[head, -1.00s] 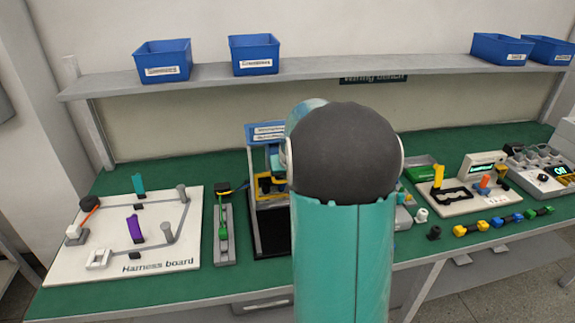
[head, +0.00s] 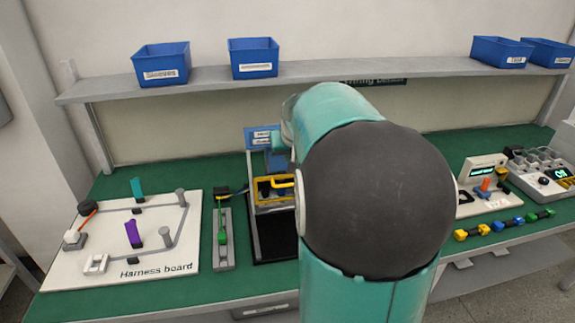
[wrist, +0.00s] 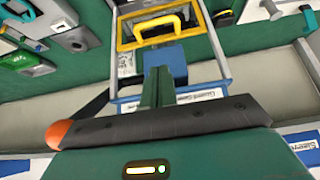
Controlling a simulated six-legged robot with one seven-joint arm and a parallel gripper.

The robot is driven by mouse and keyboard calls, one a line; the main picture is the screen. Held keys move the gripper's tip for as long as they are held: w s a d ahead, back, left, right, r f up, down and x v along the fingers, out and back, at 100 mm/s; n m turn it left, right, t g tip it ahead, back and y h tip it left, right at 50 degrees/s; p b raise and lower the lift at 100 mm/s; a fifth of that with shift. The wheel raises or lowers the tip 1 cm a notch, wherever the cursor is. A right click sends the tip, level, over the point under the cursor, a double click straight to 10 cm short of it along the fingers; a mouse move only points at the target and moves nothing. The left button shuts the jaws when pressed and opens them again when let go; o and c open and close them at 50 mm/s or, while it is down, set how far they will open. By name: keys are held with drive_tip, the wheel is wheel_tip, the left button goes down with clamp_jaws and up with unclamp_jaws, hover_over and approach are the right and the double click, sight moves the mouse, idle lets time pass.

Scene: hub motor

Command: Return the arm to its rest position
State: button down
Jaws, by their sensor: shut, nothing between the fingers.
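My arm's teal links and large dark joint (head: 372,200) fill the middle right of the head view, and they hide my gripper there. In the wrist view my gripper (wrist: 158,75) shows as narrow green fingers, closed together with nothing held. Beyond the fingertips in that view is a stand with a yellow-handled frame (wrist: 158,28) and a blue block. The same yellow-handled frame (head: 274,186) shows in the head view, just left of my arm. I cannot tell how far the fingertips are from it.
The harness board (head: 122,240) lies on the green bench at left, beside a grey holder with a green tool (head: 222,235). Blue bins (head: 161,64) stand on the shelf (head: 320,73) above. Connectors (head: 500,225) and small devices (head: 545,175) sit at right.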

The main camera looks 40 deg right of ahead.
drive_tip(key=v, duration=0.2)
drive_tip(key=shift+a+r, duration=0.1)
drive_tip(key=shift+r, duration=0.15)
drive_tip(key=shift+s, duration=0.1)
drive_tip(key=s+a+r+n+y, duration=0.1)
drive_tip(key=s+a, duration=0.2)
drive_tip(key=a, duration=0.6)
drive_tip(key=s+a+r+n+y, duration=0.1)
drive_tip(key=s+a+n, duration=0.1)
drive_tip(key=a, duration=0.7)
drive_tip(key=s+a+f+n+y, duration=0.1)
drive_tip(key=s+a+f+n, duration=0.2)
drive_tip(key=s+a, duration=1)
drive_tip(key=shift+a+f, duration=0.6)
drive_tip(key=shift+a, duration=0.1)
